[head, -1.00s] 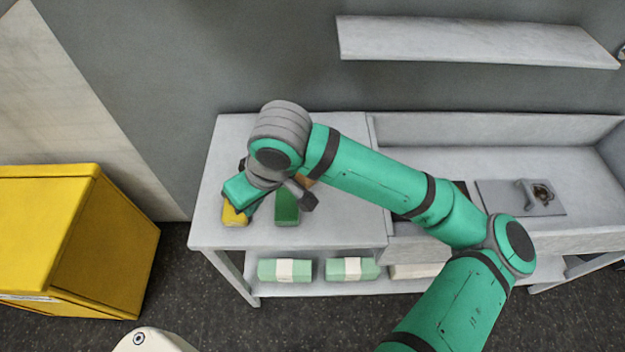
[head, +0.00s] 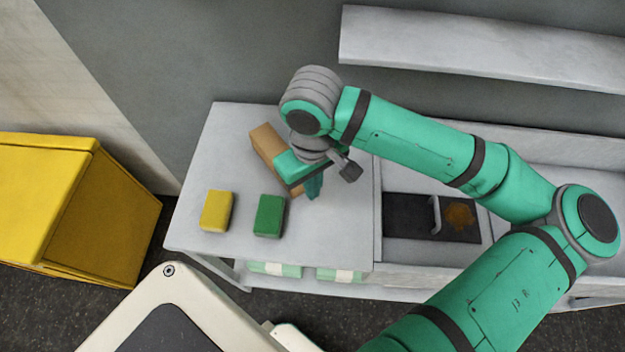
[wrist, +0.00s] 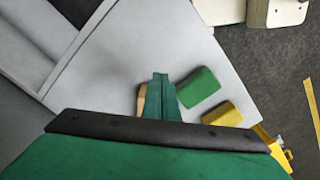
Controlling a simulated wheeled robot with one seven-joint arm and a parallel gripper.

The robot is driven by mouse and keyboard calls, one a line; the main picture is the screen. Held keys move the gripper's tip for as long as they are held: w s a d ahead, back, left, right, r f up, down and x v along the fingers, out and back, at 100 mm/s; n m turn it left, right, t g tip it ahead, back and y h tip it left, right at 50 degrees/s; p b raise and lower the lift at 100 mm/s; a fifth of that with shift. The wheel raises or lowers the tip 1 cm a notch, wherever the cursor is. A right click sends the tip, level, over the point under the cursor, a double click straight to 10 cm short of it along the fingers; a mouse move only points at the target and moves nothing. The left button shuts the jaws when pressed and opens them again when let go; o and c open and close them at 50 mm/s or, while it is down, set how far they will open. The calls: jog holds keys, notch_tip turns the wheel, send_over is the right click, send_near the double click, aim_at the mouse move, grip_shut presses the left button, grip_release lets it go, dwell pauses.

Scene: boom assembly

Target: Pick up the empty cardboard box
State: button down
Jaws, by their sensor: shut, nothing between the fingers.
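The brown cardboard box (head: 266,145) lies on the left part of the grey worktop, behind the green block. My wrist covers part of it in the head view, and I cannot see whether it is empty. My gripper (head: 313,188) points down at the box's right front end, shut with nothing held. Whether it touches the box is unclear. In the wrist view the shut fingers (wrist: 161,90) show beside a narrow strip of the box (wrist: 141,101).
A yellow block (head: 216,210) and a green block (head: 269,215) stand at the front of the worktop (head: 340,235). A dark plate (head: 410,216) lies in the recess at right. A shelf (head: 480,45) hangs above. A yellow bin (head: 100,205) stands left.

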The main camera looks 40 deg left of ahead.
jog(key=f, duration=0.2)
jog(key=s+f, duration=0.1)
jog(key=f, duration=0.4)
jog(key=shift+s+a+f, duration=0.1)
jog(key=shift+s+f, duration=0.1)
jog(key=shift+f, duration=0.2)
jog(key=a, duration=0.1)
jog(key=w+a, duration=0.1)
jog(key=shift+a+f, duration=0.35)
jog(key=shift+f, duration=0.05)
jog(key=shift+w+a, duration=0.35)
jog(key=shift+a, duration=0.2)
